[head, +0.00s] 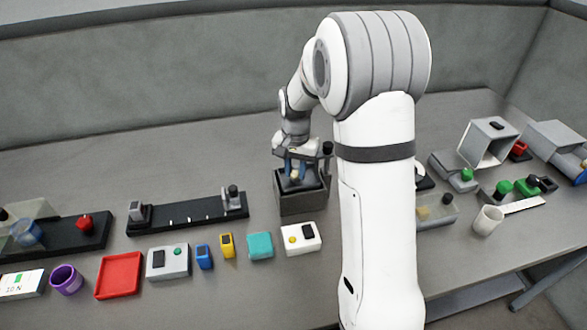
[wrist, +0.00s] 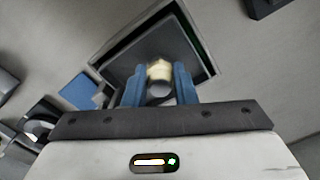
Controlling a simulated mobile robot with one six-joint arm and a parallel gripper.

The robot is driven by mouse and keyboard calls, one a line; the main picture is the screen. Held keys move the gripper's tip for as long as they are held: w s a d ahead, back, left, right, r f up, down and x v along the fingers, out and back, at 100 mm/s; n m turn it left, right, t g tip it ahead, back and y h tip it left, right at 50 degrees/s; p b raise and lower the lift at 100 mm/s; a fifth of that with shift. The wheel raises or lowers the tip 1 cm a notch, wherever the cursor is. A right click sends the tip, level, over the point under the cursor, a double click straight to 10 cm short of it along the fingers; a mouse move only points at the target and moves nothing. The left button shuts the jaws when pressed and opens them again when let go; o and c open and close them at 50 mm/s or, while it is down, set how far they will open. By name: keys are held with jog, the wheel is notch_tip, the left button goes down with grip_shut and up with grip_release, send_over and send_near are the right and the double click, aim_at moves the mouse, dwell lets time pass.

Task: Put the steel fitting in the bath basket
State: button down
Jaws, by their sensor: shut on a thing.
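My gripper (head: 296,170) is at the open top of a dark, square box (head: 302,203), which I take as the bath basket. In the wrist view, the blue fingers (wrist: 159,78) are shut on a small piece with a pale cream end and a grey round part, which I take as the steel fitting (wrist: 159,70). The box's rim and dark inside (wrist: 125,58) show behind the fingers. The fitting is over or inside the opening; I cannot tell whether it touches the floor of the box.
A black rail fixture (head: 190,213) lies left of the box. A white block with buttons (head: 301,239) and a teal block (head: 260,245) stand in front. A black-knobbed post (head: 327,150) rises beside the box.

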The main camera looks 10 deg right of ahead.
aim_at(296, 168)
jog(key=shift+f, duration=0.2)
jog(key=c, duration=1.2)
grip_release()
jog(key=shift+r, duration=0.1)
notch_tip(296, 168, up, 12)
jog(key=s+n+t, duration=0.1)
jog(key=s+n, duration=0.1)
jog(key=s, duration=0.6)
jog(key=s+n+t, duration=0.1)
jog(key=s+n, duration=0.1)
jog(key=s, duration=0.7)
jog(key=s+n+t, duration=0.1)
jog(key=s+n, duration=0.1)
jog(key=s, duration=0.6)
jog(key=shift+s+a+f+b, duration=0.1)
jog(key=shift+s+f+b, duration=0.1)
jog(key=shift+s+b, duration=0.15)
